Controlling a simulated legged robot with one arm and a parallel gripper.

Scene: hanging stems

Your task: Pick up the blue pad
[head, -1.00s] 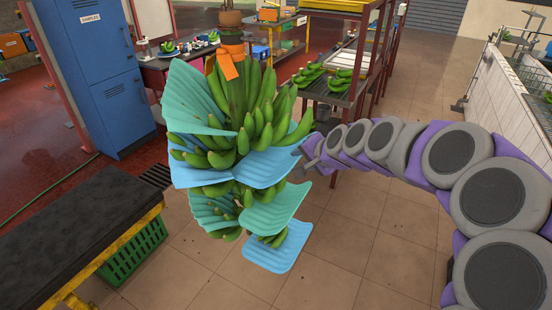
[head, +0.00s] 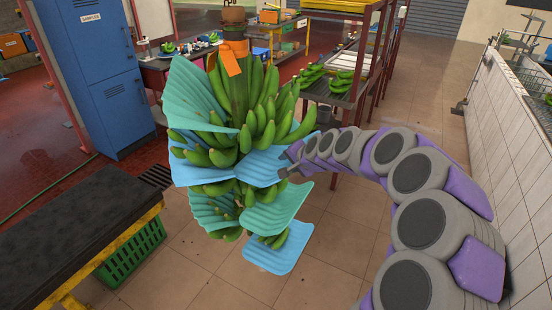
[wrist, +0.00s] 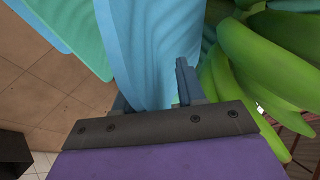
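A hanging bunch of green bananas (head: 262,100) has blue and teal pads between its layers. A blue pad (head: 262,168) sticks out on the bunch's right side at mid height. Another blue pad (head: 278,250) hangs at the bottom, and part of a third (head: 186,173) shows at the left. My gripper (head: 287,165) is at the right edge of the mid-height pad. In the wrist view my gripper (wrist: 152,92) looks open, its fingers apart with a blue pad (wrist: 152,45) reaching between them. The left finger is partly hidden; I cannot tell whether either touches the pad.
Bananas (wrist: 265,60) crowd the right of the wrist view, close to the right finger. A teal pad (head: 270,212) lies just below the mid-height blue pad. A dark bench (head: 80,225) stands at left and a rack (head: 340,85) behind. Floor at front right is open.

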